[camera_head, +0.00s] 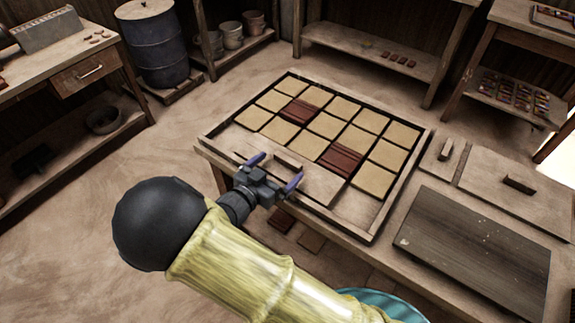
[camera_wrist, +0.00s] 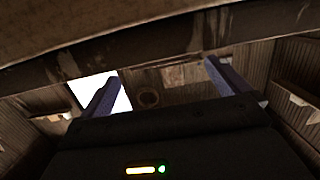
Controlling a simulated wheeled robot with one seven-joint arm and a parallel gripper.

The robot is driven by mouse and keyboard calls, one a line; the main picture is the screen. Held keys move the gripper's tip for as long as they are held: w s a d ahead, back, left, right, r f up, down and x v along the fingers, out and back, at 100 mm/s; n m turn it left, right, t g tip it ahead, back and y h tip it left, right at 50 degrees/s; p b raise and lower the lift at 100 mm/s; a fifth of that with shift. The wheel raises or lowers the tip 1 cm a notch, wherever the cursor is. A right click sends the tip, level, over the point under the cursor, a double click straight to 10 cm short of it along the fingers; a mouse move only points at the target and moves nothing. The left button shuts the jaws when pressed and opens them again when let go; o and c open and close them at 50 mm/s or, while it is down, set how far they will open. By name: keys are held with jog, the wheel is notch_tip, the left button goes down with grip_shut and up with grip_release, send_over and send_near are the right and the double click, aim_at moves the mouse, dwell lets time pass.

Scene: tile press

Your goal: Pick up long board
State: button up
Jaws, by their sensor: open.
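A long pale wooden board (camera_head: 317,180) with a small raised handle (camera_head: 289,161) lies across the near end of the tile tray (camera_head: 395,195) in the head view. My gripper (camera_head: 277,169) is open, its two blue-purple fingers spread at the board's near side, with the handle just beyond and roughly between the tips. I cannot tell if the fingers touch the board. In the wrist view my gripper (camera_wrist: 158,78) shows both fingers apart with nothing held between them. A blurred wooden surface (camera_wrist: 120,22) fills the top there; the handle is not clear.
Pale tiles (camera_head: 323,125) and dark red tiles (camera_head: 341,158) fill the tray. To the right lie a small handled board (camera_head: 432,162), a larger handled board (camera_head: 500,200) and a dark board (camera_head: 475,255). A blue barrel (camera_head: 157,50) and shelves stand behind. The floor at left is open.

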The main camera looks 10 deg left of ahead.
aim_at(286, 161)
jog(key=x, duration=0.5)
jog(key=shift+w+d, duration=0.1)
jog(key=shift+c, duration=0.2)
dwell(0.4)
jog(key=c, duration=1.1)
notch_tip(286, 161, up, 10)
jog(key=shift+r+p, duration=0.1)
jog(key=shift+p, duration=0.45)
